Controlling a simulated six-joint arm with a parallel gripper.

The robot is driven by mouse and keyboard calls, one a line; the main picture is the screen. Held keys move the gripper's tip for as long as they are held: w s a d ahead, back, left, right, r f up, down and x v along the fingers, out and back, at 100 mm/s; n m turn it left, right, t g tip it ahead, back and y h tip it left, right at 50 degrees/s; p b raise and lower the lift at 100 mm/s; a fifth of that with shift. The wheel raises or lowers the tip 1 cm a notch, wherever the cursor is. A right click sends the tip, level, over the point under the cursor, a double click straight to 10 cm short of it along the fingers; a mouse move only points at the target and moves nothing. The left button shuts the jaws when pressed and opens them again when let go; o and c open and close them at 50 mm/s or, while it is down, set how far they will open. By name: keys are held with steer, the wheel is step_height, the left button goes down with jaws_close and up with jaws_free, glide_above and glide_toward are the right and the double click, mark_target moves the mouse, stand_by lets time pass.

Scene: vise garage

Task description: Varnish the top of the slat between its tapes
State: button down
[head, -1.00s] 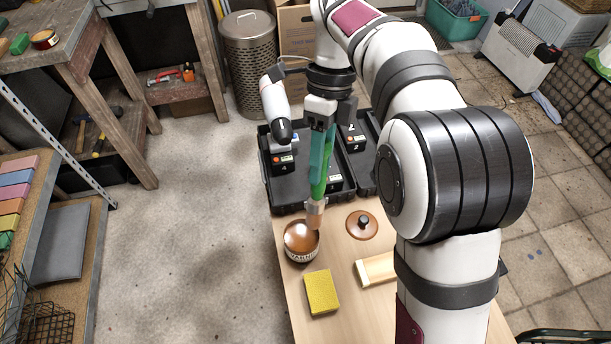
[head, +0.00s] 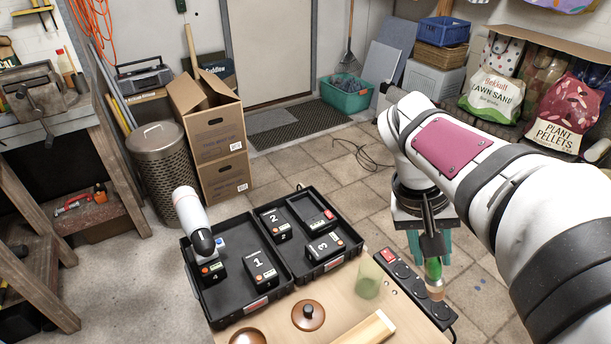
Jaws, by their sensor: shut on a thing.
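My gripper (head: 431,256) is on the right in the head view, shut on a brush (head: 433,270) with a green handle. The brush hangs bristles down, in front of the power strip in the picture; its height above the table is hard to tell. The pale wooden slat (head: 368,330) lies at the bottom edge, left of the brush and partly cut off. Its tapes cannot be made out clearly. The varnish tin (head: 247,337) is at the bottom edge, mostly cut off. A brown lid with a black knob (head: 308,314) lies between tin and slat.
A greenish translucent cup (head: 367,281) stands on the table (head: 345,304), left of a black power strip (head: 403,272) with a red switch. Black trays (head: 225,308) with numbered black boxes stand behind. A white, rounded device (head: 192,220) rises from the left tray.

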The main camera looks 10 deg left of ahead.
steer(key=shift+a, duration=0.1)
stand_by(0.3)
steer(key=s+a+f+g+y, duration=0.1)
steer(key=s+a+f+g, duration=0.1)
steer(key=a+f, duration=0.2)
steer(key=s+a+f+g+y, duration=0.1)
steer(key=s+a+f+g, duration=0.1)
steer(key=a, duration=0.8)
step_height(320, 180, down, 2)
steer(key=shift+s+f+m+g+y, duration=0.1)
steer(key=shift+s+m+g+y, duration=0.3)
steer(key=shift+s, duration=0.4)
steer(key=shift+a, duration=0.1)
